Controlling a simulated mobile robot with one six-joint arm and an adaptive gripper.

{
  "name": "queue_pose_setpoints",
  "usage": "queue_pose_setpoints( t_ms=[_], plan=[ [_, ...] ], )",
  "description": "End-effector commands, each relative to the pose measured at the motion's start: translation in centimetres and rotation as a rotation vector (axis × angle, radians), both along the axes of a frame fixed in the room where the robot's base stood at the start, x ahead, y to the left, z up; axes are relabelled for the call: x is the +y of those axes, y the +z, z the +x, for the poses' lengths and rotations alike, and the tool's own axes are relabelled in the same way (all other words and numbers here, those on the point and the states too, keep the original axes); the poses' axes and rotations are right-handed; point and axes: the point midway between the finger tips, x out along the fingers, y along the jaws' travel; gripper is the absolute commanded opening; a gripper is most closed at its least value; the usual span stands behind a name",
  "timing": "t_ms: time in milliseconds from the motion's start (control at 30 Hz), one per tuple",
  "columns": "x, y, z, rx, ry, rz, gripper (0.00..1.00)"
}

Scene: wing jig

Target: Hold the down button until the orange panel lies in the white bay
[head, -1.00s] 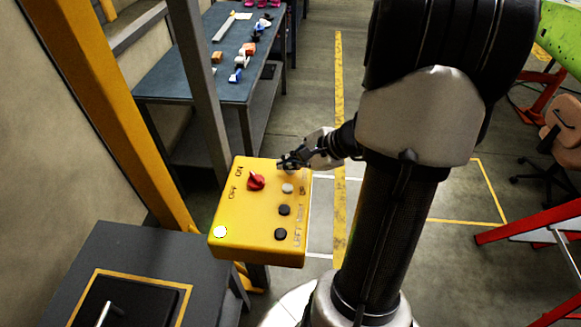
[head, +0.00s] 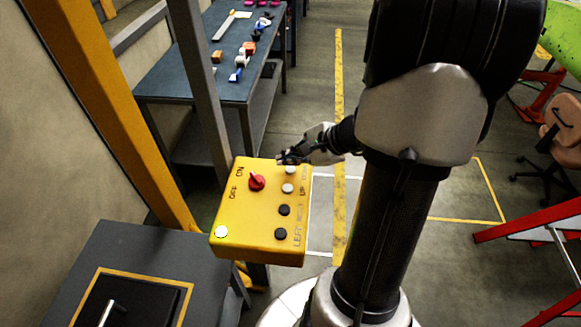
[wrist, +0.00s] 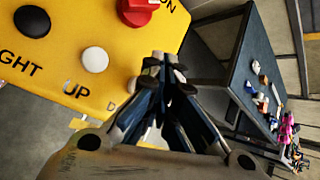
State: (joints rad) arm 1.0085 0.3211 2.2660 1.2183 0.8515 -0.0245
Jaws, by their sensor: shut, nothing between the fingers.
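The yellow control box (head: 235,215) has a column of two white and two black buttons, a red knob (head: 256,181) and a lit lamp (head: 221,232). The down button (head: 290,170) is the far white one, beyond the white up button (head: 287,188). In the wrist view its label is mostly hidden behind my fingers. My gripper (head: 281,159) is shut and empty at the box's far edge, beside the down button. I cannot tell whether it touches the box. I see no orange panel. White floor lines (head: 320,254) show right of the box; I cannot tell if they mark the bay.
A blue-topped workbench (head: 190,75) with small parts stands behind the box. A grey post and a yellow beam (head: 110,100) rise at the left. A dark grey cabinet (head: 215,275) is at front left. A red frame (head: 530,230) and a chair (head: 560,140) stand right.

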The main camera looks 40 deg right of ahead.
Motion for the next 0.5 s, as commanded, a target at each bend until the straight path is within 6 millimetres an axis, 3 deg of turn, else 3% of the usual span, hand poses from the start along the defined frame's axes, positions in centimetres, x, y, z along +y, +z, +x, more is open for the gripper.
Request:
queue_pose_setpoints(
  t_ms=[500],
  plan=[
    [0.0, 4.9, 0.0, -0.001, 0.001, -0.002, 0.0]
  ],
)
